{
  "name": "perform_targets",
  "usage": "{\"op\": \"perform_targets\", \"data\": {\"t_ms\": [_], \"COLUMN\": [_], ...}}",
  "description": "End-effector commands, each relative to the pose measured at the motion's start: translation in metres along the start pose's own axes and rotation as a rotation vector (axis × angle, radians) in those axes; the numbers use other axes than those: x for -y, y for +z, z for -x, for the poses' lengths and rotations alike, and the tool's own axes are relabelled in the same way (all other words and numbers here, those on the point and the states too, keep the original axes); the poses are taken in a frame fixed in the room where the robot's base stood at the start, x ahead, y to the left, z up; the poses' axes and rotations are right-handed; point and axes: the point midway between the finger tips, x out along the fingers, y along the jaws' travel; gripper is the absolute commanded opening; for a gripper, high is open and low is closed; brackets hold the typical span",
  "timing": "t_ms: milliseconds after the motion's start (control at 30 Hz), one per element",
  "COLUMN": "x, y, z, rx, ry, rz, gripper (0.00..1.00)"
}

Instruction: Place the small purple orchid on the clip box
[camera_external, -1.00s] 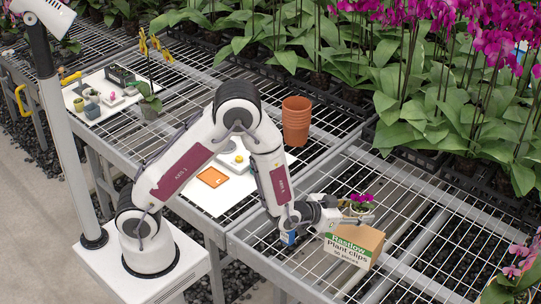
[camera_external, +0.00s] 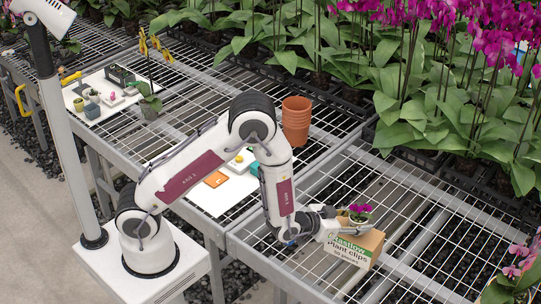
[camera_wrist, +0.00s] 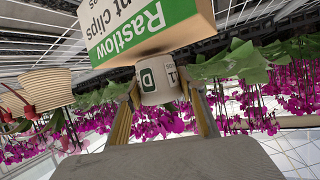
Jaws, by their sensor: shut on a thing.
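The small purple orchid (camera_external: 361,209) is upright in a small white pot, at the top of the cardboard clip box (camera_external: 361,248). The box has a green and white label and stands on the wire bench. My gripper (camera_external: 345,228) reaches in from the left, partly in front of the label. In the upside-down wrist view, the white pot (camera_wrist: 158,84) with dark letters is between my two fingers (camera_wrist: 166,100), which are shut on it. Its base is against or very close to the box (camera_wrist: 150,28); I cannot tell which.
Stacked terracotta pots (camera_external: 296,120) stand behind my arm. Dense potted orchids (camera_external: 450,110) line the back. The wire bench right of the box is clear.

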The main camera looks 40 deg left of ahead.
Motion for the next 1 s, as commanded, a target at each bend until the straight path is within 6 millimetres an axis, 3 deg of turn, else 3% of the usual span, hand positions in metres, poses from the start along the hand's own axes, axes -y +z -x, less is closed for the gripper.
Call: {"op": "perform_targets", "data": {"t_ms": [600,633,700,1000], "x": [-0.0004,-0.0004,-0.0004,-0.0004], "y": [0.0073,0.0077,0.0074,0.0075], "z": [-0.0033,-0.0034,-0.0033,-0.0032], "rx": [-0.002,-0.001,-0.001,-0.001], "ry": [0.000,0.000,0.000,0.000], "rz": [0.001,0.001,0.001,0.001], "gripper": [0.14,0.41,0.56,0.56]}}
